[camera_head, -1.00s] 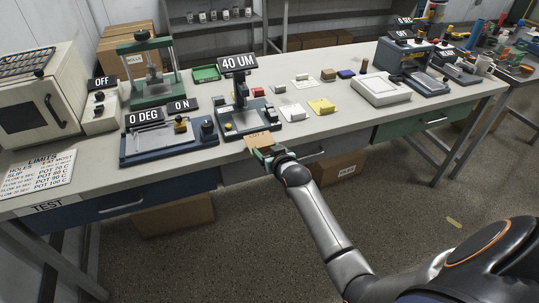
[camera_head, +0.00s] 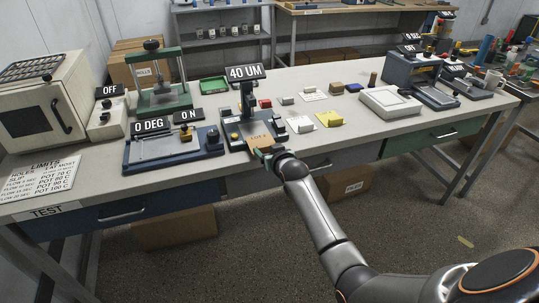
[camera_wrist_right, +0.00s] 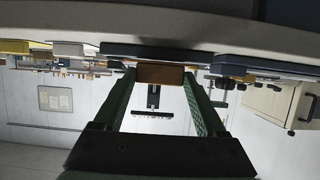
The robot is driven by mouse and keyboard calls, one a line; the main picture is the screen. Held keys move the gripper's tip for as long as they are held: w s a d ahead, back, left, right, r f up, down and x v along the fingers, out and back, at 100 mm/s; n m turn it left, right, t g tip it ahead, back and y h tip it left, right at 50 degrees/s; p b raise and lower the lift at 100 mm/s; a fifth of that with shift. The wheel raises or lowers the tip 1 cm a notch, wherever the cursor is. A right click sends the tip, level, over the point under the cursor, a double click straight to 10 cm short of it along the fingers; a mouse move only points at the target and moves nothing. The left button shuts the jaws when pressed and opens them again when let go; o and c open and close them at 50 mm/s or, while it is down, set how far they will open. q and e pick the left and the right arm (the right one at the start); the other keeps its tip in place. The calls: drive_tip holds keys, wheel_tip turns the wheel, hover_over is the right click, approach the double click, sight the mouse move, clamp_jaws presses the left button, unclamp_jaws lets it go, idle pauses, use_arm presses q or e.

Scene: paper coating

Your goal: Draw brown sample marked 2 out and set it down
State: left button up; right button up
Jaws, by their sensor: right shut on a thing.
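The brown sample (camera_head: 258,138) is a flat brown sheet at the front of the thickness gauge (camera_head: 234,132), whose sign reads 40 UM. Writing on the sheet is too small to read surely. My right gripper (camera_head: 267,152) is shut on the sheet's near edge, at the bench front. The sheet's far part overlaps the gauge base; I cannot tell whether it touches. In the right wrist view the brown edge (camera_wrist_right: 160,74) sits between my green fingers. My left gripper is not in view.
A blue apparatus (camera_head: 172,150) marked 0 DEG and ON stands left of the gauge. A white block (camera_head: 300,125) and a yellow block on a sheet (camera_head: 329,119) lie to its right.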

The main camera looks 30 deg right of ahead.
drive_tip(key=shift+r, duration=0.1)
wheel_tip(320, 180, up, 6)
drive_tip(key=p, duration=0.5)
idle(0.4)
idle(0.4)
